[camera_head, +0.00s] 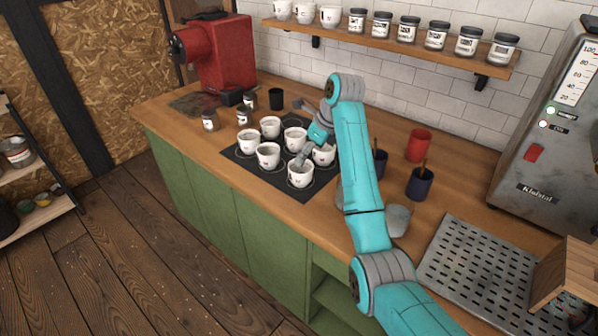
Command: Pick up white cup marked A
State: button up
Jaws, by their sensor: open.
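Several white cups stand upright in rows on a dark mat (272,182) on the wooden counter. They carry small dark marks that are too small to read, so I cannot tell which one is marked A. My gripper (299,162) points down among them, at the rear rim of the front cup (300,178). Another white cup (323,155) is just right of it, and one (268,157) is to the left. My gripper is open; I cannot tell whether it touches the front cup. My arm crosses the counter and hides part of it.
Small dark jars (210,121) and a black cup (276,99) stand behind left, near a red machine (222,55). Right of my arm are a red cup (419,145), a dark blue cup (419,184) and a perforated metal tray (475,270). A shelf (400,46) hangs above.

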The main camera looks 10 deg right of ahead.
jog(key=shift+w+x, duration=0.15)
jog(key=shift+x, duration=1.9)
jog(key=shift+w+x, duration=0.1)
jog(key=shift+x, duration=1.95)
jog(key=shift+r, duration=0.1)
jog(key=c, duration=1.2)
